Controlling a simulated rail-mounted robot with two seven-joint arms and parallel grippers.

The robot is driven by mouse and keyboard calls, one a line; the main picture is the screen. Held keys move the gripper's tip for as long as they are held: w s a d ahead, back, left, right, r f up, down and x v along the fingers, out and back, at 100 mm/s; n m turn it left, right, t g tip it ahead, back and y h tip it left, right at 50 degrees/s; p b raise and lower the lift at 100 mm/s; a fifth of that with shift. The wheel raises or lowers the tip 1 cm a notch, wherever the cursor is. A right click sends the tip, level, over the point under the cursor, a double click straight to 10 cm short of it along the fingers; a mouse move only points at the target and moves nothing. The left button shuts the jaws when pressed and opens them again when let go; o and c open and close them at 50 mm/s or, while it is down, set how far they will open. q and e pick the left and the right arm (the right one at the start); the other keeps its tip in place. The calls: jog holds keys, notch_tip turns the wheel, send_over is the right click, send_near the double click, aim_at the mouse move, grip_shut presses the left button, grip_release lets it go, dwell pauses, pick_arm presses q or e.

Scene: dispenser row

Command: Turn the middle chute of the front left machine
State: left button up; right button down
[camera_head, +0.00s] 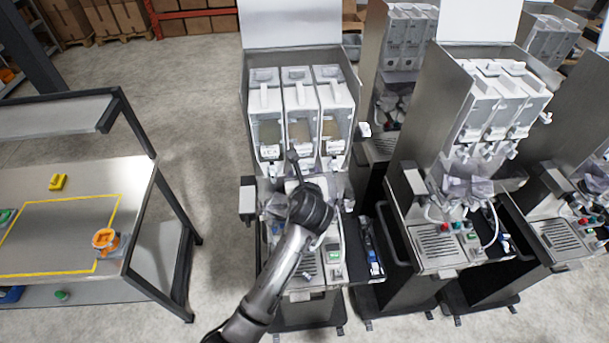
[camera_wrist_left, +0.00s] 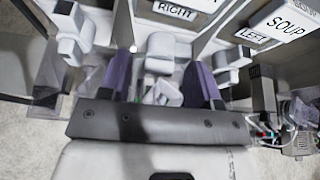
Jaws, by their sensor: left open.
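The front left machine (camera_head: 255,130) stands in the middle of the head view, with three white-topped canisters side by side. My left gripper (camera_head: 296,167) is in front of its middle canister (camera_head: 300,105), at the height of the chutes. My arm hides the middle chute there. In the left wrist view, my left gripper (camera_wrist_left: 163,85) is open, with purple fingers on both sides of a white chute part (camera_wrist_left: 162,62). I cannot tell whether the fingers touch it. My right gripper is not in view.
Another dispenser machine (camera_head: 430,130) stands close on the right. A metal table (camera_head: 135,190) with a yellow-taped area and an orange item (camera_head: 105,241) is on the left. Open floor (camera_head: 200,110) lies between table and machine. A RIGHT label (camera_wrist_left: 175,12) and a LEFT label (camera_wrist_left: 258,34) show in the wrist view.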

pick_arm(q)
jog(key=shift+c, duration=0.3)
jog(key=c, duration=0.9)
jog(key=shift+o, duration=0.2)
jog(key=shift+a+r+n+h+p, duration=0.15)
jog(key=shift+n+h+p, duration=0.2)
jog(key=shift+p, duration=0.4)
jog(key=shift+a+n+h+p, duration=0.1)
jog(key=shift+n+h+p, duration=0.35)
jog(key=shift+n+p, duration=0.35)
jog(key=shift+a+f+n+t+h+p, duration=0.1)
jog(key=shift+f+n+t+h+p, duration=0.1)
jog(key=shift+n+h+p, duration=0.3)
jog(key=shift+f+n+t+h+p, duration=0.1)
jog(key=shift+n+t+h, duration=0.15)
jog(key=shift+n, duration=0.4)
jog(key=o, duration=0.9)
